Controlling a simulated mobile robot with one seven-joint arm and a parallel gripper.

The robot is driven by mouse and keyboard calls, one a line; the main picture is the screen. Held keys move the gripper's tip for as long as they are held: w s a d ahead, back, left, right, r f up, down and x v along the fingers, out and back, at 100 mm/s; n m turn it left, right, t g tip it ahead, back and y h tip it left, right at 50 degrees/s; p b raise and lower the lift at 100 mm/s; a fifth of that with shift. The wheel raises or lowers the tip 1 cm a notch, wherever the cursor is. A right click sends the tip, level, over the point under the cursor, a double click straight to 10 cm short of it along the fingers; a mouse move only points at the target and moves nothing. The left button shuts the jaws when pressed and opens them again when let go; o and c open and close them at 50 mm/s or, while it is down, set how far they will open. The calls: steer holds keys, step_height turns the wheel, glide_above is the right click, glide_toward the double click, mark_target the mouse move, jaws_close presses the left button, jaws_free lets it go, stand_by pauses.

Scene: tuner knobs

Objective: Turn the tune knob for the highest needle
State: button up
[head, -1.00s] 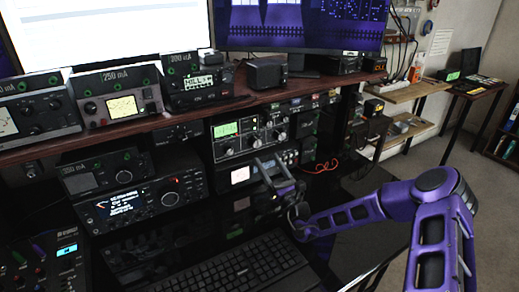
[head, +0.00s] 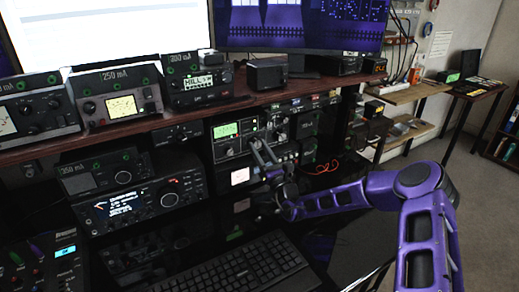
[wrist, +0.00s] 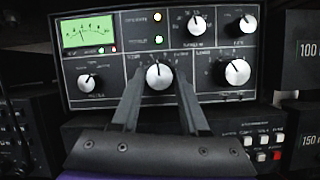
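The tuner (wrist: 210,100) is a grey-black panel with a lit green needle meter (wrist: 87,32) at its upper left. The thin meter needle is too small to read exactly. A round knob (wrist: 159,76) with a pale face sits at the panel's lower middle; its label is too blurred to read. My gripper (wrist: 159,68) reaches toward it with one finger on each side. In the head view my gripper (head: 262,150) is in front of the tuner (head: 231,151), which sits under the wooden shelf.
Other knobs lie close by on the panel: lower left (wrist: 90,82), upper middle (wrist: 196,24) and right (wrist: 237,72). A wooden shelf (head: 165,124) carrying radios overhangs the tuner. A keyboard (head: 235,270) lies on the dark desk in front.

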jaws_close()
steer(key=m+p, duration=0.1)
steer(key=m+h+p, duration=0.1)
steer(key=p, duration=0.1)
steer(key=shift+a+r+m+t, duration=0.1)
steer(key=shift+r+m+t, duration=0.25)
steer(key=shift+m+t, duration=0.05)
steer(key=shift+f+m+h+p, duration=0.1)
steer(key=shift+m+h+p, duration=0.6)
steer(key=shift+m+p, duration=0.4)
steer(key=shift+f+m+t, duration=0.2)
steer(key=shift+m+t, duration=0.1)
steer(key=shift+m, duration=0.2)
steer(key=o, duration=0.7)
jaws_free()
steer(key=shift+s, duration=0.1)
steer(key=v, duration=0.7)
steer(key=shift+s+p, duration=0.25)
steer(key=shift+p, duration=0.15)
